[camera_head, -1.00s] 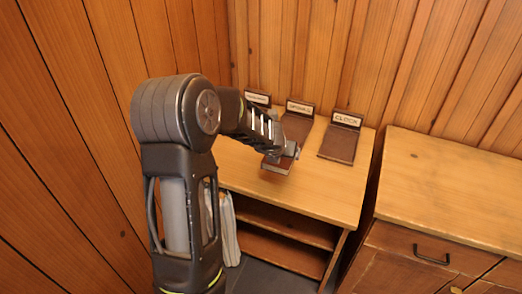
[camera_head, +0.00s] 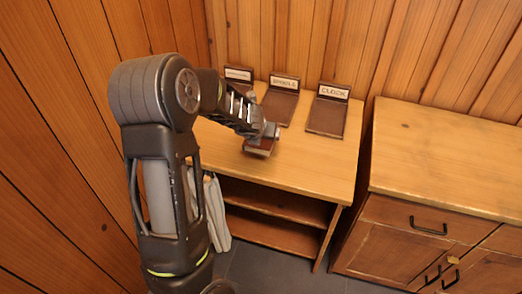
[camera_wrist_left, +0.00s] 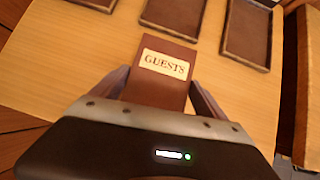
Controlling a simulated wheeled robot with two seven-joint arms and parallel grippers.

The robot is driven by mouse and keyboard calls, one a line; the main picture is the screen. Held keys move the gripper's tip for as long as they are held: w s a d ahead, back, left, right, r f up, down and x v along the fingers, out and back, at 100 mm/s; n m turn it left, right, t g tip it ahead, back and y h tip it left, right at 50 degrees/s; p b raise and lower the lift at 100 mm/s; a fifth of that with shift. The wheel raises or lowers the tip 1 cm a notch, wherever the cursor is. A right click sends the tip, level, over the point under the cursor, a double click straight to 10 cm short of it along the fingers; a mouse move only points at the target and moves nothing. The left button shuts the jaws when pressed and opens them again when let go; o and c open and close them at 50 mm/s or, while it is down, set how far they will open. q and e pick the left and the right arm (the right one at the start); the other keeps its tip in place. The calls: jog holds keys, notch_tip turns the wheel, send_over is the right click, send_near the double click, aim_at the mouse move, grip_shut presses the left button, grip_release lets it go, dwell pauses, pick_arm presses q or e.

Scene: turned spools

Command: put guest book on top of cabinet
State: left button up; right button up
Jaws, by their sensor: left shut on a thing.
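The guest book is a small brown book with a cream "GUESTS" label (camera_wrist_left: 160,78). In the left wrist view it sits between the two fingers of my left gripper (camera_wrist_left: 160,98), which is shut on it. In the head view my left gripper (camera_head: 265,132) holds the book (camera_head: 259,148) over the front part of the light wooden shelf unit; whether it touches the top is hard to tell. The cabinet (camera_head: 440,165) is the wooden one with drawers, doors and black handles, at the right. Its top is bare. My right gripper is not in view.
Brown labelled trays stand at the back of the shelf unit (camera_head: 310,170), one reading "CLOCK" (camera_head: 327,115). A narrow gap separates the unit from the cabinet. A pale cloth (camera_head: 214,210) hangs at the unit's left side. Plank walls close the back and left.

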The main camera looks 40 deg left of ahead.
pick_arm(q)
jog(key=shift+f, duration=0.15)
notch_tip(320, 180, down, 4)
jog(key=b, duration=0.3)
dwell(0.3)
jog(key=o, duration=1.6)
jog(key=shift+c, duration=0.2)
jog(key=o, duration=0.3)
